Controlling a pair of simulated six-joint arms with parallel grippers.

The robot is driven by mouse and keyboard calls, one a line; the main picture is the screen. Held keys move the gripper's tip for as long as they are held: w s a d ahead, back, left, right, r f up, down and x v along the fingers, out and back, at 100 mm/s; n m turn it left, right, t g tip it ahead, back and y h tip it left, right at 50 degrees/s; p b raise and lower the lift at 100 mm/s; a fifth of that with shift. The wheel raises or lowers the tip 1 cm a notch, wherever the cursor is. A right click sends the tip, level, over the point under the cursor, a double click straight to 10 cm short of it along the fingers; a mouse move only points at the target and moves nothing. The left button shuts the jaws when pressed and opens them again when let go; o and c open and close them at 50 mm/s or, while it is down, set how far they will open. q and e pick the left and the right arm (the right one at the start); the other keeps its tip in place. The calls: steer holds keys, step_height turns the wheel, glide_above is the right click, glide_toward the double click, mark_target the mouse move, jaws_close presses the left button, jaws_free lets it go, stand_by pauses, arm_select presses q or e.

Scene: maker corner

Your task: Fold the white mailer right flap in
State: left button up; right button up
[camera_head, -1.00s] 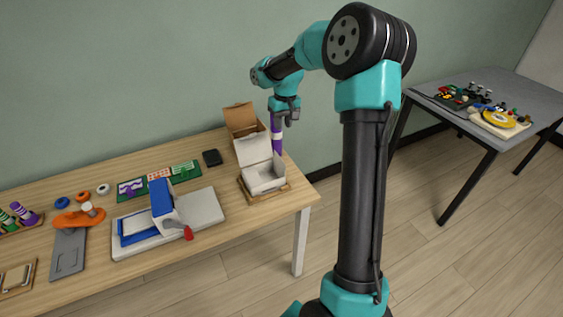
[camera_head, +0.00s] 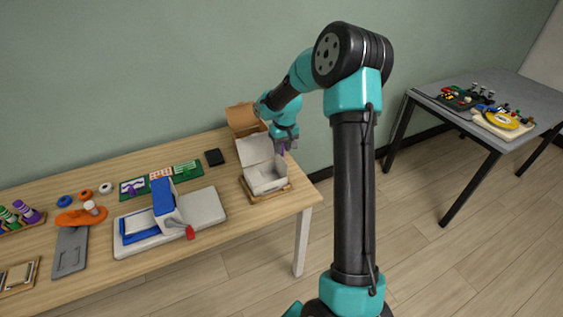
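The white mailer (camera_head: 266,181) sits at the right end of the wooden table, with its lid (camera_head: 256,150) standing up at the back. Its right flap is too small to make out clearly. My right gripper (camera_head: 285,145) points down just beyond the mailer's right back corner, beside the lid. A small bit of something purple (camera_head: 282,151) shows at its fingertips; most of it is hidden, and I cannot tell whether the fingers hold it. My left gripper is not in view.
The mailer rests on a wooden base (camera_head: 245,190). An open brown box (camera_head: 242,117) stands behind it. A blue-and-grey press with a red knob (camera_head: 190,233) stands to the left. A black block (camera_head: 214,157) lies behind the press. The grey side table (camera_head: 455,85) is apart at right.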

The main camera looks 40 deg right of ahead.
mark_target(281, 165)
steer(key=f, duration=0.7)
steer(key=shift+w+a+f, duration=0.1)
steer(key=shift+a, duration=0.15)
jaws_close()
